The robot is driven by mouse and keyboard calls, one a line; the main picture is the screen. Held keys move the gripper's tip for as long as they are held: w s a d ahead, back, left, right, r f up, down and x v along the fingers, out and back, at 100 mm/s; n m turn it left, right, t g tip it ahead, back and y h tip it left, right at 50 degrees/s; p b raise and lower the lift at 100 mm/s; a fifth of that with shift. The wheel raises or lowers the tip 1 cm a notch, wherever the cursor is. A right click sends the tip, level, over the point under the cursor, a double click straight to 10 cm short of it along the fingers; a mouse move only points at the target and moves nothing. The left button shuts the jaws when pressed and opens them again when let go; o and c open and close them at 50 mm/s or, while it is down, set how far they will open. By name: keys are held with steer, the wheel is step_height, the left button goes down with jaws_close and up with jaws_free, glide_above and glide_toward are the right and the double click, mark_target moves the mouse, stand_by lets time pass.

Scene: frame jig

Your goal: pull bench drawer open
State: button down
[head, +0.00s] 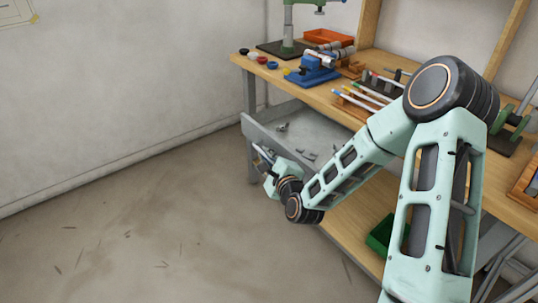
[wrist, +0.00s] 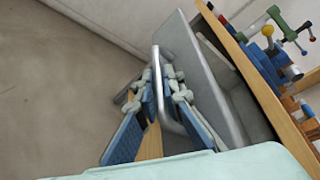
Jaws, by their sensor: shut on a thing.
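The grey bench drawer (head: 258,131) stands out from under the bench top, with its inside showing and several small metal parts in it. Its grey front also shows in the wrist view (wrist: 192,62). The metal bar handle (wrist: 157,62) runs between the fingers of my gripper (wrist: 161,84). My gripper is shut on the handle, with a blue-padded finger on each side. In the head view my gripper (head: 266,165) is at the drawer's front, partly hidden by my wrist. My arm covers the drawer's right part.
The wooden bench top (head: 325,98) holds a blue vise (head: 312,73), an orange tray (head: 328,37) and a green drill stand (head: 288,30). A green bin (head: 381,236) sits on the lower shelf (head: 345,232). The floor at left is clear apart from small scraps.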

steer(key=c, duration=2.3)
jaws_free()
steer(key=shift+s, duration=0.1)
steer(key=v, duration=0.7)
steer(key=shift+s+r, duration=0.1)
steer(key=shift+s, duration=0.05)
